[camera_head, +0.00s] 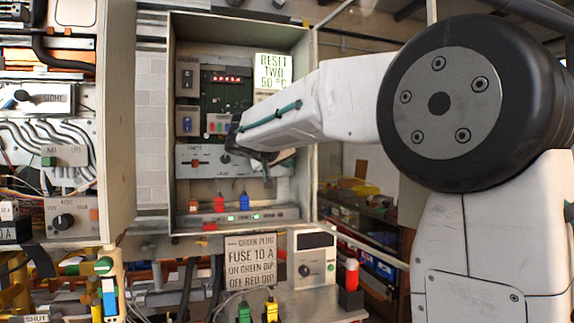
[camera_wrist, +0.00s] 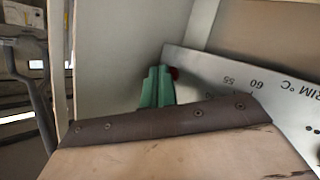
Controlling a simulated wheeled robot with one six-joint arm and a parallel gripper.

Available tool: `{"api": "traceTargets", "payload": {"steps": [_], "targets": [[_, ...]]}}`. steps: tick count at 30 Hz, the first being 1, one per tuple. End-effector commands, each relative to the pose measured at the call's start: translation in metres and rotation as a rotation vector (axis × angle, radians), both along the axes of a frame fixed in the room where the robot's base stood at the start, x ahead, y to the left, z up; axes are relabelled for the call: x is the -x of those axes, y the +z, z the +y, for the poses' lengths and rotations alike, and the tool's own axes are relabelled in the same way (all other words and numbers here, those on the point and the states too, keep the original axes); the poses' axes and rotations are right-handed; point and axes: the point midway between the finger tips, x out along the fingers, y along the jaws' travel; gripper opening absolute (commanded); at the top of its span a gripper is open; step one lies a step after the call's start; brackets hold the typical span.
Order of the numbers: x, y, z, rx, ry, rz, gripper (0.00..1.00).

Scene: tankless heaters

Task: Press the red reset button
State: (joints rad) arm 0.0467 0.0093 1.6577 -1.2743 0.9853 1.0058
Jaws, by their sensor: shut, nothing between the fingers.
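A small red button (camera_wrist: 174,73) shows at the left end of a grey trim panel in the wrist view, partly hidden behind my green fingertips. The panel (camera_wrist: 213,80) is marked with a °C scale. In the head view my gripper (camera_head: 264,157) reaches into the cabinet from the right.
The open cabinet (camera_head: 308,190) has side walls close around my gripper. A sign (camera_head: 272,72) reads "RESET TWO 60 °C". Small coloured buttons (camera_head: 217,127) sit above the panel. Red and blue plugs (camera_head: 243,202) stand below it. Another sign (camera_head: 250,260) stands below the cabinet.

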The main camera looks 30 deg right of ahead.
Motion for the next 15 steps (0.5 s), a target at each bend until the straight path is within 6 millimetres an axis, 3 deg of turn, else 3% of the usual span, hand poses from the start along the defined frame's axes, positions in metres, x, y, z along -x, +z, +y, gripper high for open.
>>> {"api": "traceTargets", "payload": {"steps": [15], "targets": [[0.0114,-0.0001,0.0033,0.0,0.0,0.0,0.0]]}}
